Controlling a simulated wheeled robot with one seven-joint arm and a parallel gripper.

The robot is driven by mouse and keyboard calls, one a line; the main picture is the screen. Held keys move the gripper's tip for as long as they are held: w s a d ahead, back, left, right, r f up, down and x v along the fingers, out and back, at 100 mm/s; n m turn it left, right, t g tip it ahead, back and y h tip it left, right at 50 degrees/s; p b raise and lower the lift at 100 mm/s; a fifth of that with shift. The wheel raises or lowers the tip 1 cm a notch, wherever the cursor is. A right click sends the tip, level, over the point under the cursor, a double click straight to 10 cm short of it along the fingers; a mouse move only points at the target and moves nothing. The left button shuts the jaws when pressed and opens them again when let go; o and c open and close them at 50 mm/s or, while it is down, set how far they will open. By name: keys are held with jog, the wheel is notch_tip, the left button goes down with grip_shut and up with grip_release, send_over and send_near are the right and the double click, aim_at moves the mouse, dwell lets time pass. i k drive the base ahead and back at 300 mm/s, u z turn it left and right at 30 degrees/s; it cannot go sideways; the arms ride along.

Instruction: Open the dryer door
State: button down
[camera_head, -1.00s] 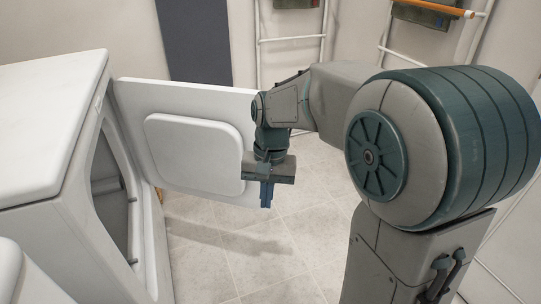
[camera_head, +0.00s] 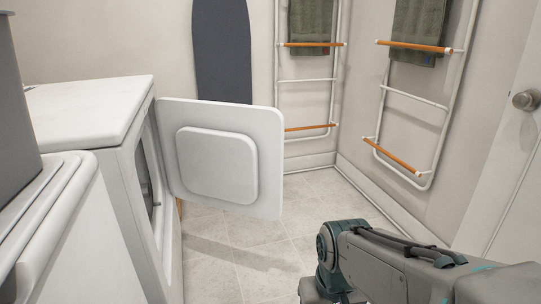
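The white dryer (camera_head: 115,150) stands at the left, its front facing right. Its door (camera_head: 225,155) is swung wide open, standing out from the far side of the front, with the raised inner panel facing me. Part of the dark opening shows edge-on behind the front frame. My arm is at the bottom right, apart from the door. My gripper is outside the picture.
A white appliance (camera_head: 75,240) with a grey object (camera_head: 15,115) on it stands at the near left. Racks with green towels (camera_head: 310,22) and an ironing board (camera_head: 222,50) line the walls. A door with a knob (camera_head: 526,100) is at the right. The tiled floor (camera_head: 245,260) between is clear.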

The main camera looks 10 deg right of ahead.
aim_at(229, 157)
jog(key=z, duration=0.4)
jog(key=i, duration=1.15)
jog(key=u, duration=0.2)
